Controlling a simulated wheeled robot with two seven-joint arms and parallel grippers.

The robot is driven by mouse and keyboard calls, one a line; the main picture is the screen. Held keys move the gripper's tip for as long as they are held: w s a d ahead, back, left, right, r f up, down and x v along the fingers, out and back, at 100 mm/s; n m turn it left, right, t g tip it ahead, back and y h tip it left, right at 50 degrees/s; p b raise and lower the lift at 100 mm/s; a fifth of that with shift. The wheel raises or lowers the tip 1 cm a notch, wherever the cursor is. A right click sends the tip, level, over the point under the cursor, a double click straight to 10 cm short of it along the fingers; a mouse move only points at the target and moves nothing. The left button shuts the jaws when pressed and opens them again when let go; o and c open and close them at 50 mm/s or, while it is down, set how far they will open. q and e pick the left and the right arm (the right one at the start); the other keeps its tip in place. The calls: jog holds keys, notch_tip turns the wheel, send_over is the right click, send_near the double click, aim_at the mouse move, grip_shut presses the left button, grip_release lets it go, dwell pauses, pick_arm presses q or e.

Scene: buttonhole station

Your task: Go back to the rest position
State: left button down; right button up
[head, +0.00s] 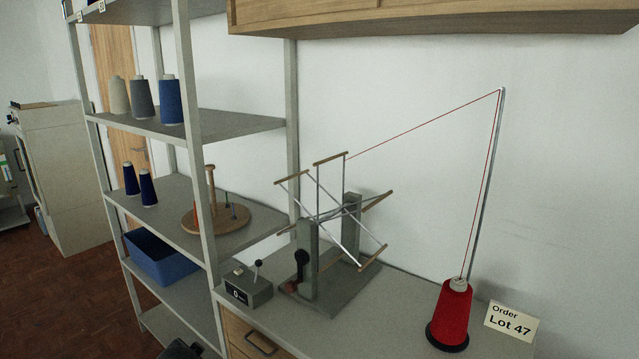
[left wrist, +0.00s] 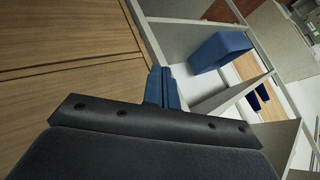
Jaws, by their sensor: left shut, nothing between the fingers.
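My left gripper (left wrist: 163,75) is shut and empty in the left wrist view, its two blue fingers together. It is in front of the wooden drawer fronts (left wrist: 70,35) and the grey shelf rack. In the head view a dark shape (head: 180,349) at the bottom edge may be part of my left arm; I cannot tell. My right gripper is in neither view.
The bench (head: 390,310) holds a yarn winder (head: 308,262), a counter box (head: 248,287), a red yarn cone (head: 453,312) and a Lot 47 card (head: 511,320). The rack holds a blue bin (head: 160,258) and several cones. Open floor (head: 65,310) lies left.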

pick_arm(q)
jog(key=s+d+f+n+g+h, duration=0.1)
jog(key=s+d+f+g, duration=0.1)
jog(key=s+d+f, duration=0.3)
jog(key=s+d+f+n+g+h, duration=0.1)
jog(key=s+d+f, duration=0.5)
jog(key=s+f, duration=0.7)
jog(key=s+d+f+n+g+h, duration=0.1)
jog(key=s+d+f+g, duration=0.4)
jog(key=s, duration=1.6)
notch_tip(320, 180, down, 4)
jog(key=shift+s+d+f+n, duration=0.15)
jog(key=shift+s+d+n, duration=0.05)
jog(key=shift+d+n, duration=0.6)
jog(key=shift+a, duration=0.1)
